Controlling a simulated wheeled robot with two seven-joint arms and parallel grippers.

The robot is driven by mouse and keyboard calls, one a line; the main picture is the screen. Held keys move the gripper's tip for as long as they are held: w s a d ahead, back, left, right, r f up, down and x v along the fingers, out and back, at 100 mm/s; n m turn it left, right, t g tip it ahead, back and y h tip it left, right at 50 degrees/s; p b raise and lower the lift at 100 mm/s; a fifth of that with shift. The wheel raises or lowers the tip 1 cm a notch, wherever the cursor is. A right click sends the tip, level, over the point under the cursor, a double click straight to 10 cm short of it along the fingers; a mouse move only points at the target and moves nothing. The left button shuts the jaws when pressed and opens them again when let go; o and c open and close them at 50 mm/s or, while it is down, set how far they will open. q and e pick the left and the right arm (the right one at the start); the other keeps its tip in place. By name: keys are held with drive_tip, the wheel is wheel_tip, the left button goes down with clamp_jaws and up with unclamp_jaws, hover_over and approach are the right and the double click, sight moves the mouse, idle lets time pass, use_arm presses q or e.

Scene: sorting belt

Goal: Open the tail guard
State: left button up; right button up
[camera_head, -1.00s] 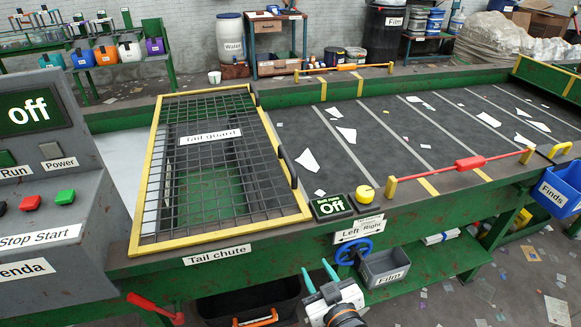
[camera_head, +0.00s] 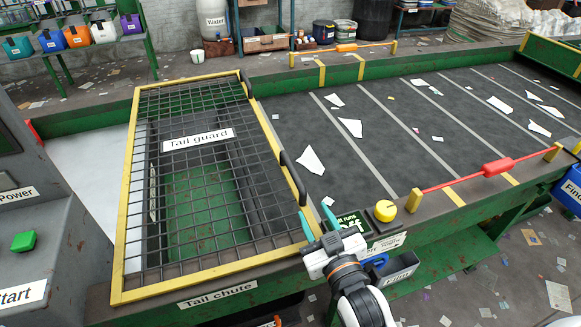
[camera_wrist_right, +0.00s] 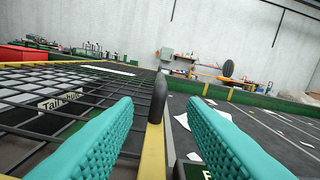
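The tail guard (camera_head: 197,139), a black wire grid in a yellow frame, lies flat over the tail chute opening. A dark handle (camera_head: 293,178) stands on its right edge beside the belt. My right gripper (camera_head: 314,209) is open and empty at the near end of that handle. My left gripper is not in view.
The black belt (camera_head: 400,130) carries white scraps. A yellow knob (camera_head: 385,210) and a small display (camera_head: 345,238) sit close to my right gripper. A red bar (camera_head: 497,167) runs along the belt's near edge. The grey control console (camera_head: 40,235) stands left.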

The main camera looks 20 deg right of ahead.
sight(300, 186)
drive_tip(key=shift+w+r, duration=0.1)
drive_tip(key=shift+w, duration=0.25)
drive_tip(key=w, duration=0.2)
drive_tip(key=w+p, duration=0.1)
drive_tip(key=shift+w+a+r, duration=0.1)
drive_tip(key=shift+w+r, duration=0.2)
drive_tip(key=shift+w, duration=0.05)
drive_tip(key=w, duration=0.4)
drive_tip(key=w+p, duration=0.1)
drive_tip(key=shift+w+f, duration=0.25)
drive_tip(key=shift+w, duration=0.6)
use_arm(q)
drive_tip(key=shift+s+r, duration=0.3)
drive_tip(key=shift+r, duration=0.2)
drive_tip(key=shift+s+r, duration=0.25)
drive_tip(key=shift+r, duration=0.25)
use_arm(e)
drive_tip(key=shift+a, duration=0.1)
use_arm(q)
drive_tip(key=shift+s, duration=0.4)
use_arm(e)
clamp_jaws()
